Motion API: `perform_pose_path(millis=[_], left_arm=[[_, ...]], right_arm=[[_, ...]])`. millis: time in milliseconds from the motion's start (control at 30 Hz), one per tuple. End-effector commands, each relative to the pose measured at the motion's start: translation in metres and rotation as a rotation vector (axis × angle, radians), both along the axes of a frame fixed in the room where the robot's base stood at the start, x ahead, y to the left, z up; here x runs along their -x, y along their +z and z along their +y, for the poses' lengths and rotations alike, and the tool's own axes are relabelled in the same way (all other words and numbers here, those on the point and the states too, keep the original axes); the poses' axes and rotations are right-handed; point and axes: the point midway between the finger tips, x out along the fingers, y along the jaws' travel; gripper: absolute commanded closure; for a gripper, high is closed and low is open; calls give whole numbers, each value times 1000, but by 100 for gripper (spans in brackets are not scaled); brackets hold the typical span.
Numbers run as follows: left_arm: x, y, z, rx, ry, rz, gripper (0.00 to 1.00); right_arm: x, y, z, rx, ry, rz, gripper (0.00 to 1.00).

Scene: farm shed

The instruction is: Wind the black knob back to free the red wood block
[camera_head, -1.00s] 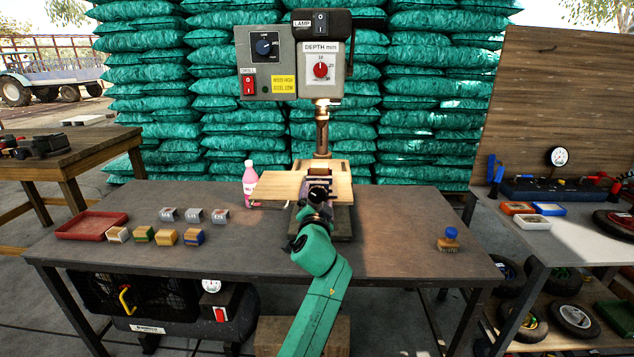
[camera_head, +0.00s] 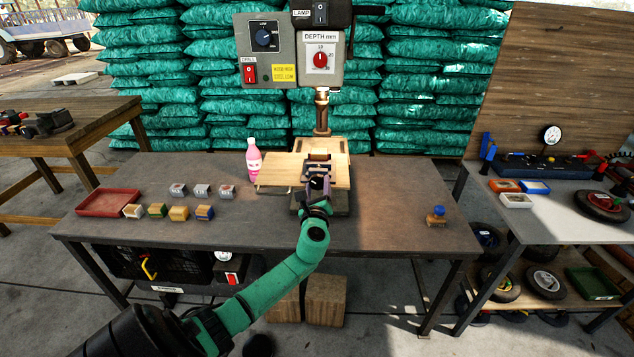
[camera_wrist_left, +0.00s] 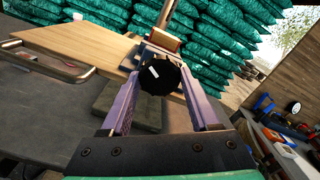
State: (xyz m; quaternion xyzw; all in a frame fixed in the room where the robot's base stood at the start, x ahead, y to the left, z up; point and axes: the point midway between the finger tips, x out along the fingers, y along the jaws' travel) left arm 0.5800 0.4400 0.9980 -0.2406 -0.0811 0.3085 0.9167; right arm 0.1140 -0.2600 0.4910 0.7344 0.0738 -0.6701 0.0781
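The black knob (camera_wrist_left: 160,77), with a pale mark on its face, sits between the two purple fingers of my left gripper (camera_wrist_left: 160,72). The fingertips are close to its sides; whether they press on it cannot be told. In the head view the left gripper (camera_head: 318,184) reaches the vise area under the drill, and my arm hides most of the knob there. A reddish-brown block (camera_wrist_left: 165,40), apparently the red wood block, shows just beyond the knob in the wrist view. My right gripper is not in view.
A pale wood board (camera_head: 275,171) lies behind the gripper, with a pink bottle (camera_head: 253,160) to its left. A red tray (camera_head: 108,202) and several small blocks (camera_head: 178,213) stand at left. A blue-topped brush (camera_head: 437,216) is at right; the bench between is clear.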

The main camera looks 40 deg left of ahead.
Motion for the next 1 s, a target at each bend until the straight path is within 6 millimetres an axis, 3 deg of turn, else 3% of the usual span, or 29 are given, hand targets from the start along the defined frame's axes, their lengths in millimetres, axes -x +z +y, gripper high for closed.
perform_pose_path(millis=[33, 100, 333, 433, 767, 1000], left_arm=[[0, 0, 0, 2, 1, -1, 75], [0, 0, 0, 3, 1, -1, 100], [0, -1, 0, 14, 1, -11, 100], [0, -10, 0, 139, 1, -108, 100], [0, -14, 0, 953, 0, -727, 100], [0, -14, -1, 1691, -4, -1285, 100]], right_arm=[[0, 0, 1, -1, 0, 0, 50], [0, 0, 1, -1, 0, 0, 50], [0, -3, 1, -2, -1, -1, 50], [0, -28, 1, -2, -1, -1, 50], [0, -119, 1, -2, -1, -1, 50], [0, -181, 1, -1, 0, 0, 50]])
